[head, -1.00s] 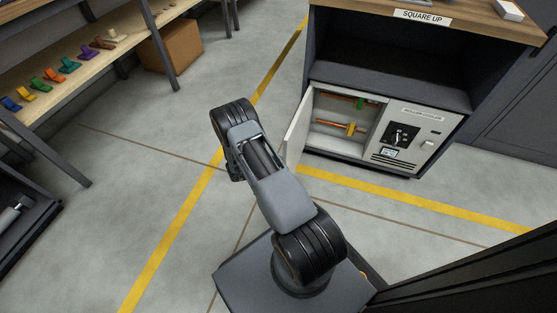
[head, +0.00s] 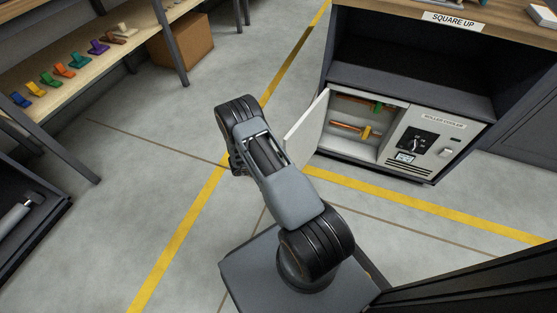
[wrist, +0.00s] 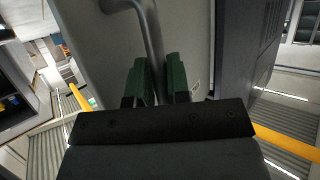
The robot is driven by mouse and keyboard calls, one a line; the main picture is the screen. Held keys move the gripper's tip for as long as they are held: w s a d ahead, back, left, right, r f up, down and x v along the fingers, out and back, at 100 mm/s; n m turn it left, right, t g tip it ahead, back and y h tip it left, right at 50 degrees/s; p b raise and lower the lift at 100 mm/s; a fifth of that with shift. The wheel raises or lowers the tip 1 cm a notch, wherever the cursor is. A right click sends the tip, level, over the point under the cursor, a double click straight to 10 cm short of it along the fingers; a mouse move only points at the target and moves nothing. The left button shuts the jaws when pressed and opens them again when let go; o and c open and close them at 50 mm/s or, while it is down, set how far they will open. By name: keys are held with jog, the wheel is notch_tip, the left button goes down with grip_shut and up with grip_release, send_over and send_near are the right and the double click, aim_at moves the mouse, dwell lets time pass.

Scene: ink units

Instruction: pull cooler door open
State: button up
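The roller cooler (head: 437,140) is a white-fronted unit built into the dark bench at the right of the head view. Its white door (head: 308,127) stands swung out to the left, and the inside shows. In the wrist view the pale door panel (wrist: 100,60) fills the upper middle, with a grey bent bar handle (wrist: 149,30) on it. My gripper (wrist: 160,78) has its green finger pads on both sides of the handle's lower part, closed on it. In the head view my arm hides the gripper and handle.
Inside the cooler are rollers with a green (head: 378,107) and a yellow grip (head: 366,132). A shelf with several coloured pieces (head: 65,70) and a cardboard box (head: 181,47) stand at left. Grey floor with yellow lines (head: 185,240) is clear around my base.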

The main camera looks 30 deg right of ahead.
jog(key=shift+o, duration=0.6)
jog(key=shift+d, duration=0.1)
jog(key=shift+o, duration=1.3)
jog(key=shift+a, duration=0.25)
jog(key=shift+a, duration=0.1)
jog(key=p+v, duration=0.4)
jog(key=v, duration=0.9)
jog(key=shift+a, duration=0.25)
jog(key=shift+w+r, duration=0.15)
jog(key=shift+r, duration=0.05)
